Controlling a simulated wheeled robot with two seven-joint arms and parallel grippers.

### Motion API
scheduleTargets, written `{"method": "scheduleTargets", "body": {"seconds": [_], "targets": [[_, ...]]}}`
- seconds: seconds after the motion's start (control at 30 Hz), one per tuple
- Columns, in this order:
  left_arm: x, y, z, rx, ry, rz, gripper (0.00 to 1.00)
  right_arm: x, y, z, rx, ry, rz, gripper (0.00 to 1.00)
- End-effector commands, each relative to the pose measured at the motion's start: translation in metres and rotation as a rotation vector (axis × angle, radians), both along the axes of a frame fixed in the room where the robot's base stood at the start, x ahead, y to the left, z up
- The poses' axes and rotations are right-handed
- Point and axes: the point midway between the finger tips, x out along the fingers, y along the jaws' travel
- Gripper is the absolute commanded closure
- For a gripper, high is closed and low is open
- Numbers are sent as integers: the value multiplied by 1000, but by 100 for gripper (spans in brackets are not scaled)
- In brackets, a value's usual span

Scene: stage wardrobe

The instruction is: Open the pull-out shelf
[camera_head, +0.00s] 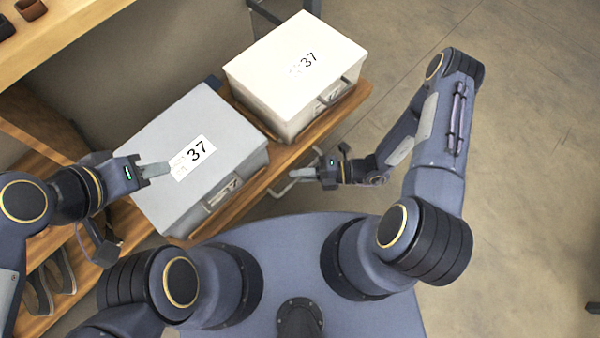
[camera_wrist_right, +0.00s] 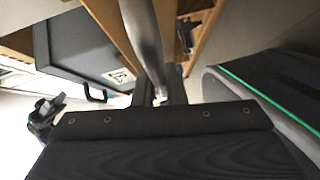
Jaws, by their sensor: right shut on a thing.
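The wooden pull-out shelf (camera_head: 284,160) carries a grey box and a cream box. A metal bar handle (camera_head: 280,188) sticks out from its front edge. My right gripper (camera_head: 318,173) is shut on this handle. The handle is a silver bar (camera_wrist_right: 143,35) running to the fingers (camera_wrist_right: 160,95) in the right wrist view. My left gripper (camera_head: 155,169) is above the left part of the grey box; its fingers look like one piece, so I cannot tell whether it is open. How far the shelf is out is unclear.
The grey box (camera_head: 165,145) and the cream box (camera_head: 280,75) are both labelled 37 and have front handles. A lower rack with shoe-like items (camera_head: 40,290) is at left. An upper wooden shelf (camera_head: 60,38) is at top left. Open floor (camera_head: 530,170) lies at right.

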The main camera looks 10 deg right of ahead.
Motion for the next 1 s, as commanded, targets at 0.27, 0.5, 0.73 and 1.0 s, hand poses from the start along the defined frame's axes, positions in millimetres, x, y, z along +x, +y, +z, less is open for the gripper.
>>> {"method": "scheduleTargets", "body": {"seconds": [0.27,0.5,0.73,1.0], "targets": [[0,0,0,0,0,0,64,0,-1,-1,-3,0,-1,87],[0,0,0,0,0,0,64,0,0,0,-1,0,-1,68],[0,0,1,0,0,0,64,0,-3,0,-1,0,-1,68],[0,0,9,0,0,0,64,-5,-43,7,-5,-1,-5,68]]}}
